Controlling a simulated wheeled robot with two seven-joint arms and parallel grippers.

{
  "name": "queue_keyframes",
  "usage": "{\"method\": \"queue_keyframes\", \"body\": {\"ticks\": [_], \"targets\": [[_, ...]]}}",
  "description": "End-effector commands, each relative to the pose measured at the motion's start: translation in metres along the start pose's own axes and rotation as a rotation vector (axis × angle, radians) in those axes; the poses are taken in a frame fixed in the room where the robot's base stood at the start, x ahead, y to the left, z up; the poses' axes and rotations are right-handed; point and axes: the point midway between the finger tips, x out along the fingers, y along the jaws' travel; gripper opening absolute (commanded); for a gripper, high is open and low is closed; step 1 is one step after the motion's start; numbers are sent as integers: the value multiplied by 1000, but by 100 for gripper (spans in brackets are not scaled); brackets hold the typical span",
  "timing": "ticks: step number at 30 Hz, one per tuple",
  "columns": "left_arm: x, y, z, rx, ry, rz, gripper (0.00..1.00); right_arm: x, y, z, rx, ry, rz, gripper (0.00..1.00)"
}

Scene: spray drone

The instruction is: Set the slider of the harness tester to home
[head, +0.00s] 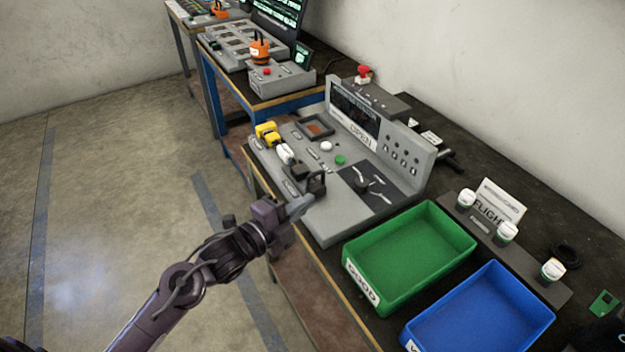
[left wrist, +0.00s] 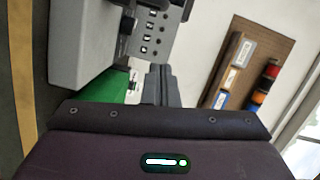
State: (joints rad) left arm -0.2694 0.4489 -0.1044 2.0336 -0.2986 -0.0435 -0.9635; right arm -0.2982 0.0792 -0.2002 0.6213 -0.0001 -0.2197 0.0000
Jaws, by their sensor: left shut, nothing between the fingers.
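The harness tester (head: 342,221) is a grey console with an upright back panel that reads OPEN, standing on the near bench. A black block-like part (head: 316,184) sits near its front edge; I cannot tell for certain whether it is the slider, and no home mark is readable. A dark plate with a small lever (head: 362,184) lies to its right. My left gripper (head: 303,205) is shut and empty, at the console's front edge close to the black part. Its grey fingers show in the left wrist view (left wrist: 158,84). My right gripper is not in view.
A green bin (head: 452,219) marked GOOD and a blue bin (head: 482,318) stand right of the tester. Yellow and white connectors (head: 268,134) sit at the console's left end. A rack with white-capped bottles (head: 505,234) is behind the bins. Floor at left is clear.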

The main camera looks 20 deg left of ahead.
Motion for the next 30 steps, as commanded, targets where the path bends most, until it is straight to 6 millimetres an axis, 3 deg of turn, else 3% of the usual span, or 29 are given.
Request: {"method": "queue_keyframes", "body": {"ticks": [8,15,30], "targets": [[60,-4,-2,-1,2,-2,0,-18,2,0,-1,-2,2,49],[65,-2,31,1,0,2,0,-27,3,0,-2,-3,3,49],[67,0,41,3,1,0,0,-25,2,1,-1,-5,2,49]]}}
